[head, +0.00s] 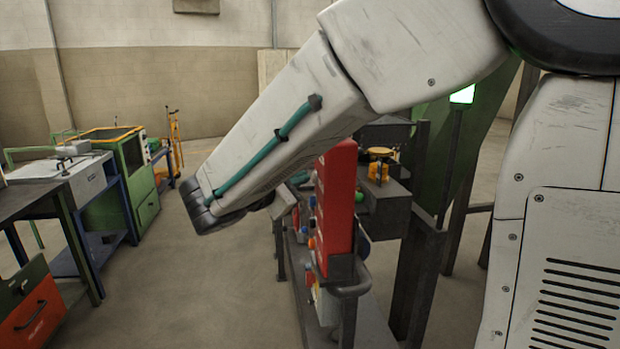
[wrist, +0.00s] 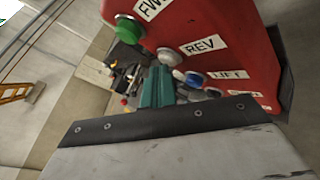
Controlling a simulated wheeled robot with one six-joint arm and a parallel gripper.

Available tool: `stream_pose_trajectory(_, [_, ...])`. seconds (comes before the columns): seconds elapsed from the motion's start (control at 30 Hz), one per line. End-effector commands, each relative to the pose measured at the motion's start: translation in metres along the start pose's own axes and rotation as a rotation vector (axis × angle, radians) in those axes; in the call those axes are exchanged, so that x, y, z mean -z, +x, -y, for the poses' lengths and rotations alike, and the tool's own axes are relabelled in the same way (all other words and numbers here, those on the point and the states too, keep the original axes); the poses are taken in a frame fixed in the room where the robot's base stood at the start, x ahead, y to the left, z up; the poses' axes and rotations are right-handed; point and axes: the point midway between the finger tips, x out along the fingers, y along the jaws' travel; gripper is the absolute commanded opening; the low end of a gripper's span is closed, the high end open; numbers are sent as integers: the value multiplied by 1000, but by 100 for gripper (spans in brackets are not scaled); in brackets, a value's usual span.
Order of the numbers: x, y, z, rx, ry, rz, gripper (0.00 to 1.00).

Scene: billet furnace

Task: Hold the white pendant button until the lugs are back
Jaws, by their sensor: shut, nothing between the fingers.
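The red pendant box (wrist: 215,40) fills the upper right of the wrist view, with labels FWD, REV and LIFT. The white button (wrist: 168,56) is beside the REV label, between a green button (wrist: 130,28) and a blue button (wrist: 194,79). My gripper (wrist: 158,70) is shut and empty, its teal fingers close together. Their tips are at the white button's lower edge in the picture; I cannot tell if they touch or press it. In the head view the pendant (head: 338,200) stands upright, and my arm hides most of my gripper. I cannot make out the lugs.
In the head view, dark machinery (head: 383,205) and steel posts stand behind the pendant. A green cabinet (head: 130,175), a workbench (head: 70,180) and an orange drawer (head: 35,312) are at the left. The floor (head: 190,280) between is clear.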

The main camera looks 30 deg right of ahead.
Motion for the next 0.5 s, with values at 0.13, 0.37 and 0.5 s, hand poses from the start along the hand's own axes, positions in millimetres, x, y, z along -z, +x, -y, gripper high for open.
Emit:
stream_pose_trajectory(0.13, [4, -5, -4, -1, 0, -1, 0])
stream_pose_trajectory(0.37, [9, -12, -8, 0, 0, -1, 0])
stream_pose_trajectory(0.5, [9, -12, -8, 0, 0, 0, 0])
